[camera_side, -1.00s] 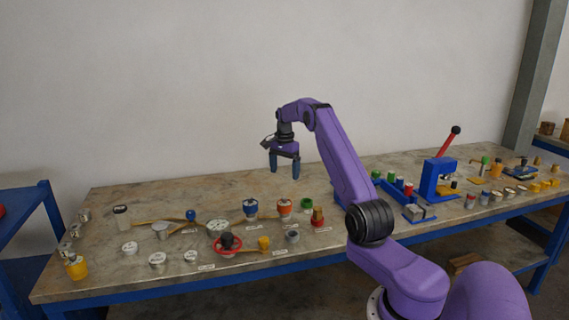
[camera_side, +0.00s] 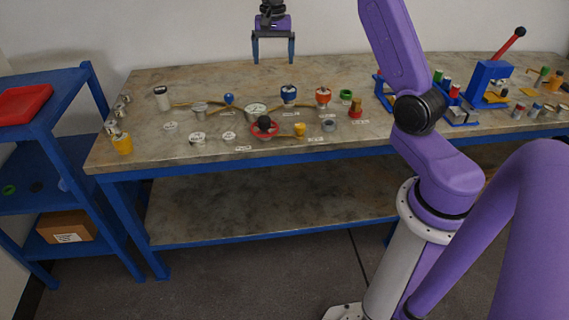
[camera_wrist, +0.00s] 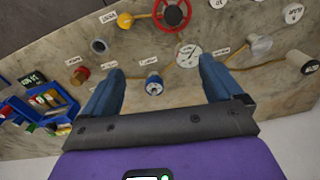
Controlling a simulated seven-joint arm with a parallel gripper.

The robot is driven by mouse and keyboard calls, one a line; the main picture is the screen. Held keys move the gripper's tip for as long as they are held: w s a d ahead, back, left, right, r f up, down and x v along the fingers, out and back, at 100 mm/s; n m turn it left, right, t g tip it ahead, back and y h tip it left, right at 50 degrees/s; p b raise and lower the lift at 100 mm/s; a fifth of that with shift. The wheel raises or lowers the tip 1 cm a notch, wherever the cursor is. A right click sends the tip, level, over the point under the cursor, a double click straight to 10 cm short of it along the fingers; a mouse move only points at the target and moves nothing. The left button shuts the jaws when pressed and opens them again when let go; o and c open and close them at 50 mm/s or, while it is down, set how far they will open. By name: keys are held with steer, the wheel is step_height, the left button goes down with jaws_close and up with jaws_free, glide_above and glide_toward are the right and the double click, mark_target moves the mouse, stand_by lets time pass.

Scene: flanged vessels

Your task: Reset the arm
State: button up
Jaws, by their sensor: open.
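My gripper (camera_side: 273,50) is open and empty, raised well above the back of the table (camera_side: 190,78) in the side view. Its two blue fingers point down and are apart. In the wrist view the fingers (camera_wrist: 160,82) are spread over the table. A blue-and-white vessel (camera_wrist: 153,85) shows between them, below and not touched. The same vessel stands upright near the table's middle in the side view (camera_side: 289,95).
An orange vessel (camera_side: 323,97), a red-rimmed part (camera_side: 264,127) and a yellow piece (camera_side: 122,144) stand on the table. A blue press with a red lever (camera_side: 490,78) is at the right. A blue shelf (camera_side: 45,130) stands left. The table's back left is clear.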

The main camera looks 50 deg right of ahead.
steer(key=s+a+r+n, duration=0.1)
steer(key=s+a+n, duration=0.6)
steer(key=a, duration=0.4)
steer(key=s+a+r+n, duration=0.1)
steer(key=s+a+n, duration=0.3)
steer(key=s+a, duration=0.6)
steer(key=s+f+n, duration=0.1)
steer(key=s+n, duration=0.5)
steer(key=s, duration=0.4)
steer(key=s+a+f+n, duration=0.1)
steer(key=s+f+n, duration=0.1)
steer(key=s+n, duration=0.4)
steer(key=s, duration=0.5)
steer(key=shift+a+f, duration=0.2)
steer(key=shift+a, duration=0.1)
